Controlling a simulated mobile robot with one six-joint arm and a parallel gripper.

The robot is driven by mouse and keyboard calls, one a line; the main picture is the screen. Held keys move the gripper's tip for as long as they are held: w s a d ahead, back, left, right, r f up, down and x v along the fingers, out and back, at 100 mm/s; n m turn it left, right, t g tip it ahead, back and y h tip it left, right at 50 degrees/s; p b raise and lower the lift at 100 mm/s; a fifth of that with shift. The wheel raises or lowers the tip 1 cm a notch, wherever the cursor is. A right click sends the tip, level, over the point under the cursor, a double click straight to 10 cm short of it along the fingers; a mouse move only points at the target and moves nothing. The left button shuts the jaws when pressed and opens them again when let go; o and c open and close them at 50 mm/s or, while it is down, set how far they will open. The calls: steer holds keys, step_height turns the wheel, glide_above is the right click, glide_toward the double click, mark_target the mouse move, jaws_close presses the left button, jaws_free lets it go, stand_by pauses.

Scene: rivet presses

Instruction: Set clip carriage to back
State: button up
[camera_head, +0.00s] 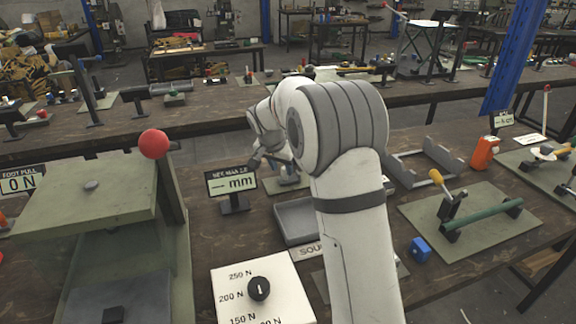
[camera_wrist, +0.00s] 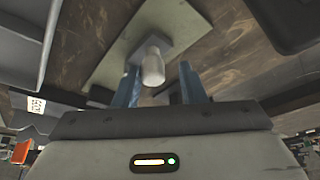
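In the wrist view a white cylindrical knob (camera_wrist: 153,68) stands out from a grey block (camera_wrist: 148,47) on a flat green plate (camera_wrist: 120,38). This may be the clip carriage, but I cannot tell for sure. My gripper (camera_wrist: 162,82) has two blue fingers spread apart around the knob, with a gap on each side. Nothing is clamped between them. In the head view my gripper (camera_head: 270,158) is small and partly covered by my arm, above a small green plate (camera_head: 291,185) on the bench. The carriage's travel and its ends are not clear.
A display reading "mm" (camera_head: 232,183) stands left of the gripper. A grey tray (camera_head: 293,222) lies in front, partly hidden by my arm. A green press (camera_head: 105,225) with a red ball (camera_head: 154,144) is at the left. A dial box (camera_head: 235,292) is at the front.

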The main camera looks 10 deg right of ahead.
steer(key=shift+o, duration=0.9)
steer(key=shift+d, duration=0.15)
steer(key=v, duration=0.7)
steer(key=shift+r, duration=0.35)
steer(key=shift+s, duration=0.15)
steer(key=s+d+r+n+y+p, duration=0.1)
steer(key=s+r+n+p, duration=0.15)
steer(key=s, duration=0.55)
steer(key=s+d+r+n+p, duration=0.15)
steer(key=s+r, duration=0.25)
steer(key=s, duration=0.4)
steer(key=s+f+n+g+y+p, duration=0.1)
steer(key=s+f+n+p, duration=0.1)
steer(key=s, duration=1.8)
steer(key=shift+d+f+n+y+p, duration=0.35)
steer(key=shift+n+p, duration=0.2)
steer(key=shift+n, duration=0.25)
